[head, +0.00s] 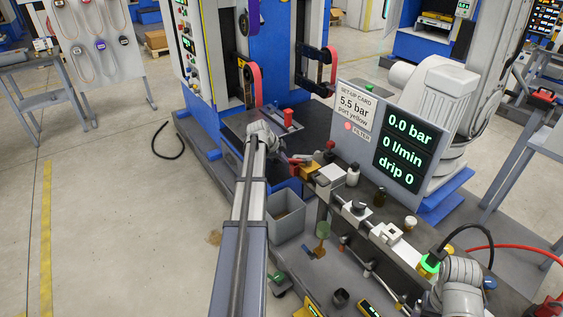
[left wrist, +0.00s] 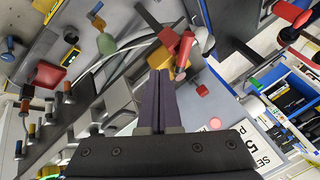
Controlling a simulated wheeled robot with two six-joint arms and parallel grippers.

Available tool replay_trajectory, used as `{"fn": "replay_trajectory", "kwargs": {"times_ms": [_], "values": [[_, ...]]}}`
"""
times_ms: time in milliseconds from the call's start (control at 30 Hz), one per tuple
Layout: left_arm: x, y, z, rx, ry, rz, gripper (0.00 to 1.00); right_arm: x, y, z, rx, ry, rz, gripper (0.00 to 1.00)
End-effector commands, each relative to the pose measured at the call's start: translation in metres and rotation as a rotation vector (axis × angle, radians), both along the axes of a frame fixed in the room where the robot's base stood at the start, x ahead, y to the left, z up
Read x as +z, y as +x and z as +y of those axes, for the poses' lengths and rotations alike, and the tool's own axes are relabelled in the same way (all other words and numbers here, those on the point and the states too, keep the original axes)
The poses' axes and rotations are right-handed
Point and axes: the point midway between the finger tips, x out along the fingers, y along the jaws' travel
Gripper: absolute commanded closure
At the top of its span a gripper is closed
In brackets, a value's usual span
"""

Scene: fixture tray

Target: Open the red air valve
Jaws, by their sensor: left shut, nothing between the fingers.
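The red air valve has a red handle (head: 300,159) on a yellow body (head: 308,169), at the far left end of the grey pipe row in the head view. In the left wrist view the red handle (left wrist: 184,50) stands just beyond and right of my fingertips. My left gripper (left wrist: 160,80) is shut and empty, close to the valve; I cannot tell if it touches. In the head view my left gripper (head: 284,156) is partly hidden by its own wrist. My right wrist is at the lower right beside a green-lit fitting (head: 430,263); its fingers are not clear.
A display panel (head: 400,143) reads 0.0 bar, 0 l/min and drip 0. The set-up card (head: 355,106) says 5.5 bar, port yellow. A grey bin (head: 288,222) stands right of my left arm. A red hose (head: 520,248) lies at right.

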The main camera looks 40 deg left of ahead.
Motion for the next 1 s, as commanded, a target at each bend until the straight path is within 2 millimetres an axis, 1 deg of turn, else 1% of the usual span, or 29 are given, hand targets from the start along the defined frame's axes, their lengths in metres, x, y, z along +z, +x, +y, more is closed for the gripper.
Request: {"fn": "replay_trajectory", "kwargs": {"times_ms": [33,333,400,567,1000], "values": [[-0.015,0.007,0.000,-0.001,0.001,0.000,1.00,-0.015,0.000,0.000,0.000,0.000,0.000,0.13],[-0.057,0.035,0.000,-0.001,0.000,0.001,1.00,-0.057,0.000,0.000,0.000,0.000,0.000,0.13],[-0.053,0.047,0.010,0.000,0.000,0.001,1.00,-0.053,0.000,0.000,0.000,0.000,0.000,0.13],[-0.056,0.061,0.021,0.000,0.000,0.001,1.00,-0.056,0.000,0.000,0.000,0.000,0.000,0.13],[-0.056,0.063,0.023,-0.003,-0.001,0.001,1.00,-0.056,0.000,0.000,0.000,0.000,0.000,0.13]]}}
